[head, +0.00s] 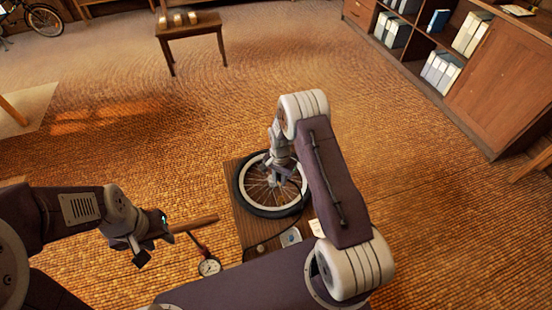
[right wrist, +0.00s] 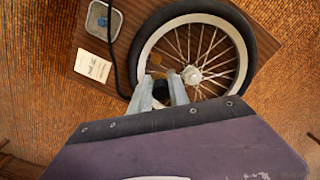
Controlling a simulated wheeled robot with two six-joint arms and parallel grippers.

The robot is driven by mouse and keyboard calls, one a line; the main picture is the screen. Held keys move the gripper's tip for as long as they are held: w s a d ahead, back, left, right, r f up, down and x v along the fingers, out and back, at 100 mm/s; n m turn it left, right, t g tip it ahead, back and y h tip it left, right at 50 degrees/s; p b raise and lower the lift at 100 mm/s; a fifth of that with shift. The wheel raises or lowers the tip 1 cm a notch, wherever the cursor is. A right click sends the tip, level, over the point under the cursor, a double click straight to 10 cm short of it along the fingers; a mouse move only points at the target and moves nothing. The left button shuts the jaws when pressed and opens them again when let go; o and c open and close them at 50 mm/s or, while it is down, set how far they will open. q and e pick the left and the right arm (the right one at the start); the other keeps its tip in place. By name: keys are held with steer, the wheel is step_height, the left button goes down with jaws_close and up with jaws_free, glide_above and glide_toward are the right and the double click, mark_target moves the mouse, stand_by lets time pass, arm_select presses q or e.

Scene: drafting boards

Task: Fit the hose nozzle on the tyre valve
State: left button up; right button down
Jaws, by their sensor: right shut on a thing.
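A bicycle wheel (head: 240,195) with a black tyre, pale rim and spokes lies flat on a small wooden table. It fills the upper middle of the right wrist view (right wrist: 254,58). My right gripper (head: 277,178) is over the wheel. In the right wrist view, my right gripper (right wrist: 161,90) is shut on a small dark piece at the tyre's near edge, apparently the hose nozzle (right wrist: 160,91). A black hose (right wrist: 112,50) runs down to the fingers. The tyre valve cannot be made out. My left gripper (head: 150,246) is left of the table, beside a wooden pump handle (head: 194,224); its fingers are unclear.
The wooden table (head: 242,224) also bears a grey metal box (head: 291,237) and a white card (head: 316,228); both show in the right wrist view. A round gauge (head: 209,267) is below the pump handle. A stool (head: 190,29) stands far back; shelves (head: 452,45) are at right.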

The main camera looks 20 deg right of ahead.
step_height(320, 180, down, 2)
steer(key=s, duration=0.1)
steer(key=b, duration=0.5)
glide_above(280, 200)
steer(key=shift+m, duration=0.3)
step_height(280, 200, down, 7)
steer(key=shift+d+r, duration=0.1)
steer(key=shift+d, duration=0.05)
steer(key=shift+f+b, duration=1.2)
steer(key=shift+f, duration=0.2)
steer(key=c, duration=1.2)
jaws_free()
steer(key=shift+o, duration=0.2)
steer(key=shift+r, duration=0.1)
step_height(280, 200, up, 9)
steer(key=p, duration=0.2)
